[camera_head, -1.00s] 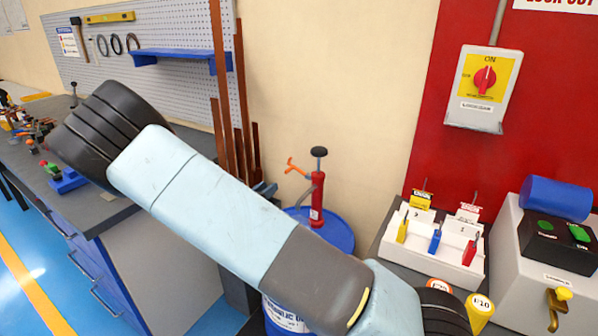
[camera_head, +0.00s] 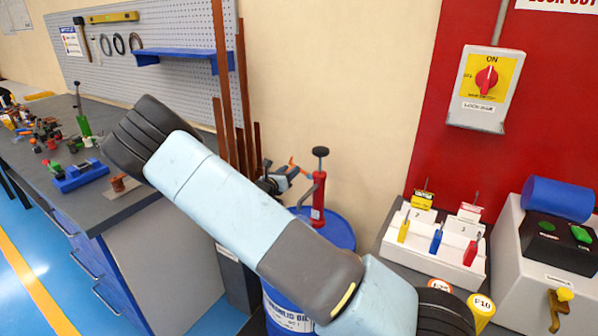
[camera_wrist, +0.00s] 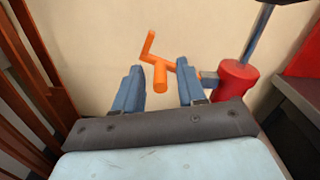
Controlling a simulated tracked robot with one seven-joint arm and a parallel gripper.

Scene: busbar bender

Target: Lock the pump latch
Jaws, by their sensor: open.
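The red hand pump (camera_head: 318,198) stands upright on the blue drum, with a black knob on its rod. Its red body (camera_wrist: 236,80) is at the right in the wrist view. The orange latch handle (camera_wrist: 160,68) shows just beyond my fingertips, roughly between them, with a bent arm rising to the left. In the head view only a small part of the orange latch (camera_head: 293,163) shows beside my gripper (camera_head: 283,176). My gripper (camera_wrist: 158,85) is open, with its two blue-grey fingers apart. I cannot tell whether either finger touches the latch.
The blue drum (camera_head: 340,232) stands below the pump. Upright copper-brown bars (camera_head: 222,90) lean at the left by the pegboard. A workbench (camera_head: 115,200) with tools is at left. A white tray (camera_head: 432,250) with coloured tags is at right, beside a grey control box (camera_head: 530,275).

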